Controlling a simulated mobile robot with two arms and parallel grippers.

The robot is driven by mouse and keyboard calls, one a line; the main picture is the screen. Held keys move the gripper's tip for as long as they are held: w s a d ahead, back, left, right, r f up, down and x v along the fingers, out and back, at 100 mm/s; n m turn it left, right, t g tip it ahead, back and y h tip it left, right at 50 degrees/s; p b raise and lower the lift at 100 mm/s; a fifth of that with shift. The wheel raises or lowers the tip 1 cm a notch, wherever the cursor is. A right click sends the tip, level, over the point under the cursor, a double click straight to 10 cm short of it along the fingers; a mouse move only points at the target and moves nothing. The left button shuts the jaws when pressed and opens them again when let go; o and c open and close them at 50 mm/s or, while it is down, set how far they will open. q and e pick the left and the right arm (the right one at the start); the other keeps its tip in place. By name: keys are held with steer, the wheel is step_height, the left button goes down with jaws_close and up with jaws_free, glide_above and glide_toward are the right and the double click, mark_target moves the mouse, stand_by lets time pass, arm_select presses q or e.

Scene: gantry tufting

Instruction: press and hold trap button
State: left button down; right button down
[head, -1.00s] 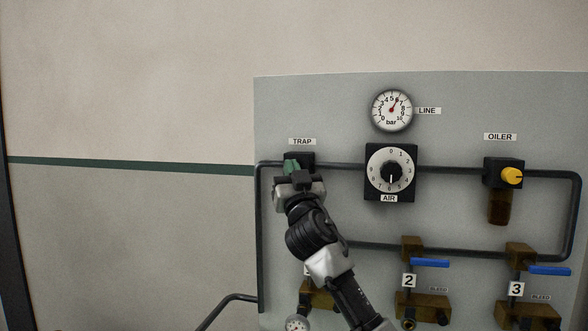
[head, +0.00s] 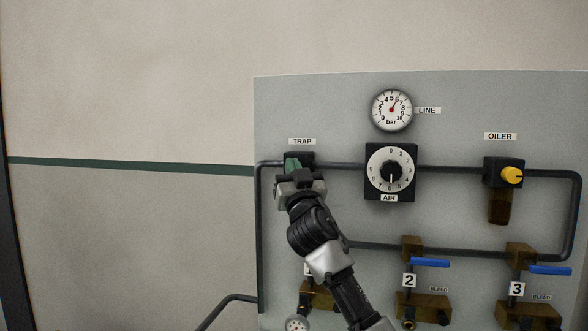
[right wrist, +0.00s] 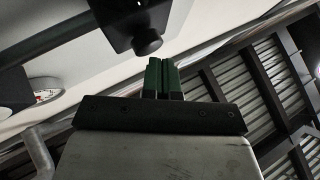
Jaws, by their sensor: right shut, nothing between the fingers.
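The trap (head: 306,158) is a black block on the pipe under the TRAP label (head: 302,141), partly hidden behind my right gripper. In the right wrist view the trap block (right wrist: 122,18) is at the top, with a round black button (right wrist: 148,42) sticking out of it. My right gripper (head: 291,165) is shut and empty, its green fingertips in front of the trap's lower left part. In the right wrist view the fingertips (right wrist: 163,62) lie together just below and right of the button. I cannot tell whether they touch it. My left gripper is not in view.
On the grey panel (head: 450,130) are the LINE gauge (head: 392,110), the AIR dial (head: 391,170) and the oiler (head: 503,173) with a yellow knob. Blue-handled valves (head: 430,262) sit at lower right. A dark pipe (head: 460,169) runs across. The wall to the left is clear.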

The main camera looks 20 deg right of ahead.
steer(key=shift+w+d, duration=0.25)
steer(key=shift+w, duration=0.1)
stand_by(0.4)
steer(key=shift+s, duration=0.1)
stand_by(4.2)
steer(key=shift+s+a, duration=0.5)
steer(key=shift+s, duration=0.15)
steer(key=shift+s+a, duration=0.7)
steer(key=shift+s, duration=0.35)
steer(key=shift+s+a, duration=0.7)
steer(key=shift+s, duration=0.3)
